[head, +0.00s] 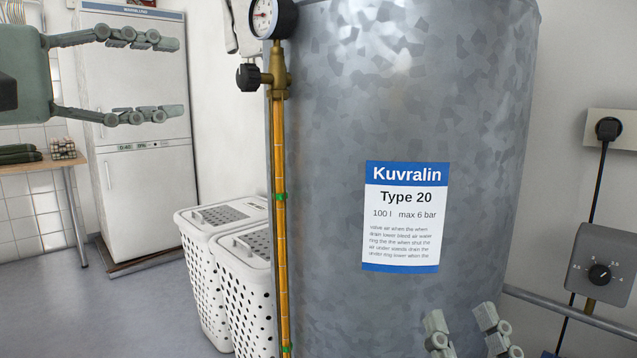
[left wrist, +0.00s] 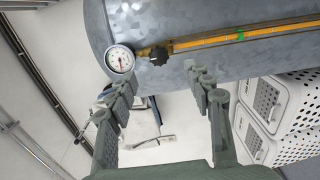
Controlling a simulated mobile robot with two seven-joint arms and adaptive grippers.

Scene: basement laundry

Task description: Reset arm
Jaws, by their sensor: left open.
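My left gripper (head: 181,77) is at the upper left in the head view, its two fingers spread and pointing right, with nothing between them. In the left wrist view the open fingers (left wrist: 156,84) appear below the grey metal tank (left wrist: 200,35), near its gauge and black valve knob. My right gripper (head: 461,318) shows only its finger ends at the bottom edge of the head view, in front of the tank (head: 330,130). Its fingers stand apart and I see nothing between them. The rest of the right gripper is out of frame.
The tank carries a pressure gauge (head: 273,17), a black knob (head: 248,77) and an orange sight tube (head: 280,220). White laundry baskets (head: 205,290) stand left of it, a white fridge (head: 140,190) behind. A control box (head: 600,262) and pipe are at right. Floor at lower left is clear.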

